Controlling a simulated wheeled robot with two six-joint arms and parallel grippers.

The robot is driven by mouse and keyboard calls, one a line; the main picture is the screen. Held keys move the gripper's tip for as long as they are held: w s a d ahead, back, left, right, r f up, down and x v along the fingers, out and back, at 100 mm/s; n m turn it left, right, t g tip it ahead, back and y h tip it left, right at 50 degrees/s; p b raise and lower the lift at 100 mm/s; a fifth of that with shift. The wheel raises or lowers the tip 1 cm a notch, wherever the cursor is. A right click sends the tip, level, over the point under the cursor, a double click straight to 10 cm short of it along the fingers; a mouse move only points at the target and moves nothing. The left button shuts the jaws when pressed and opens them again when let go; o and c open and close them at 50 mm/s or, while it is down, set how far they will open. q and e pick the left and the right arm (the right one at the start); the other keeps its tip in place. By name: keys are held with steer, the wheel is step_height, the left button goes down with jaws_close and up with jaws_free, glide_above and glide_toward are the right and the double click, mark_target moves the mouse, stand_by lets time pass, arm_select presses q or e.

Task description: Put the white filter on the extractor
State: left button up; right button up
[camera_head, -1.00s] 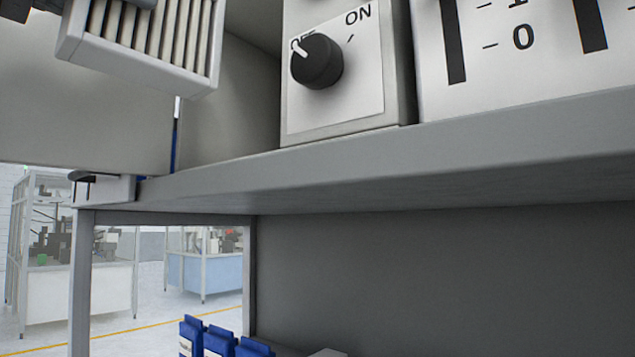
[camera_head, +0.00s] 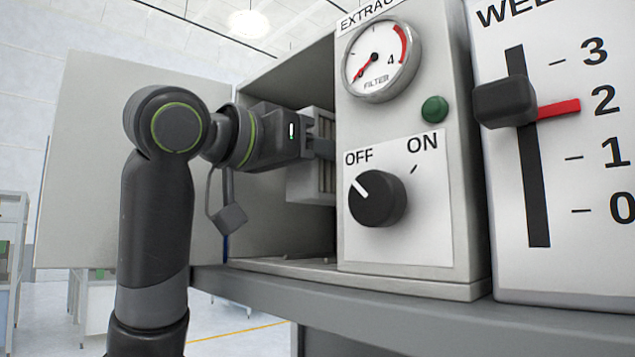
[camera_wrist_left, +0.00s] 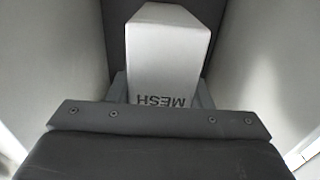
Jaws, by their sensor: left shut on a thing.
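The white filter (camera_head: 308,180), a pale box with a pleated face, is at the open side of the extractor (camera_head: 460,200), partly inside its cavity. My left gripper (camera_head: 325,148) is shut on the filter; its fingertips are partly hidden by the wrist and the extractor's front panel. In the left wrist view the filter (camera_wrist_left: 163,45) shows a pale top and the word MESH, between the cavity's walls. I cannot tell whether it touches the cavity's floor or back. My right gripper is not in view.
The extractor's open door (camera_head: 95,150) stands to the left. Its front has a gauge (camera_head: 380,58), a green lamp (camera_head: 434,109) and a knob (camera_head: 377,198) pointing at OFF. A panel with a slider (camera_head: 505,101) stands at the right. The grey shelf edge (camera_head: 400,320) runs below.

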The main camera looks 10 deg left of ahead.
mark_target(318, 203)
arm_select(q)
step_height(318, 203, down, 2)
steer(key=shift+f, duration=0.1)
steer(key=shift+a+f+p, duration=0.2)
steer(key=shift+f+p, duration=0.3)
steer(key=shift+f, duration=0.2)
steer(key=shift+d+f+p, duration=0.25)
steer(key=shift+f+p, duration=0.65)
steer(key=shift+f, duration=0.35)
steer(key=shift+w+f+p, duration=0.15)
steer(key=shift+f+p, duration=0.2)
steer(key=shift+p, duration=0.05)
steer(key=shift+f, duration=0.1)
steer(key=o, duration=0.6)
steer(key=shift+f, duration=0.2)
steer(key=o, duration=0.5)
steer(key=shift+c, duration=0.2)
steer(key=shift+r, duration=0.1)
